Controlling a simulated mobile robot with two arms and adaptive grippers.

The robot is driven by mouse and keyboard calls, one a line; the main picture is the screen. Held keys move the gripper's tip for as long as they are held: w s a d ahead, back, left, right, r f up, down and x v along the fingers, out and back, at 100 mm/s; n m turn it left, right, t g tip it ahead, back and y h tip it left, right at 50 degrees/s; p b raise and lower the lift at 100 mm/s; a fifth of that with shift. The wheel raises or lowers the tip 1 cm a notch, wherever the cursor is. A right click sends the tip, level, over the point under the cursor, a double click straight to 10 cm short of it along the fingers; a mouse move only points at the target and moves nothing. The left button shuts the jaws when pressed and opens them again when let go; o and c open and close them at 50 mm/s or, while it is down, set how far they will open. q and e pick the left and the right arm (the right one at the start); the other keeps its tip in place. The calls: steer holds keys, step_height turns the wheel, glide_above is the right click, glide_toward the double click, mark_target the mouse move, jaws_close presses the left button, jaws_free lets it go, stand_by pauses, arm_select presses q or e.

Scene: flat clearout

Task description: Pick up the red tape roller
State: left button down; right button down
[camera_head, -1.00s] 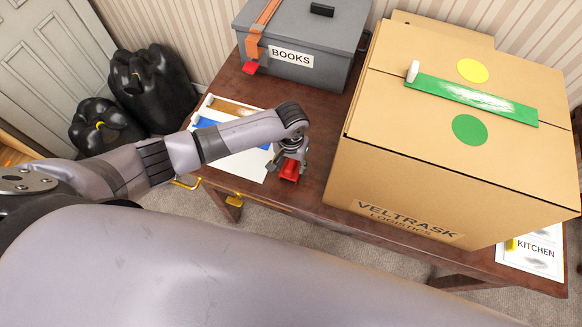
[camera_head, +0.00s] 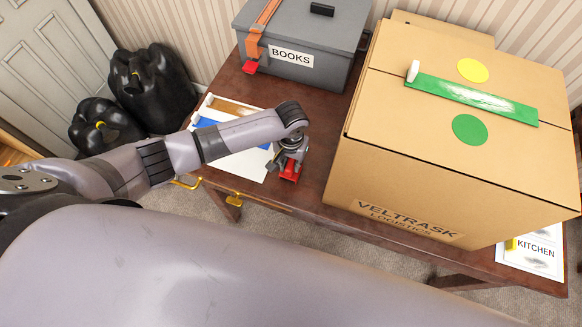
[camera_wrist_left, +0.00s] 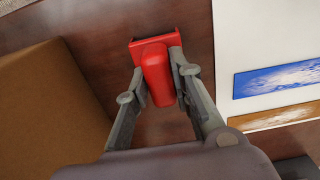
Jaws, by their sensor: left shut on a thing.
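The red tape roller (camera_head: 290,171) is on the dark wooden table, between the white sheet and the large cardboard box. In the left wrist view the red tape roller (camera_wrist_left: 157,74) shows a flat wider end and a rounded body between the fingers. My left gripper (camera_head: 287,165) points down over it; in the left wrist view the left gripper (camera_wrist_left: 160,75) is shut on its body, one finger on each side. Whether the roller still touches the table I cannot tell. My right gripper is not in view.
A large cardboard box (camera_head: 390,170) stands close to the right of the gripper. A grey BOOKS case (camera_head: 325,45) stands behind. A white sheet with coloured strips (camera_head: 240,165) lies to the left. Black bags (camera_head: 150,85) are on the floor.

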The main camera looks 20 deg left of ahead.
mark_target(291, 163)
arm_select(q)
step_height(291, 163, up, 20)
steer(key=b, duration=0.2)
steer(key=c, duration=1.9)
jaws_free()
jaws_close()
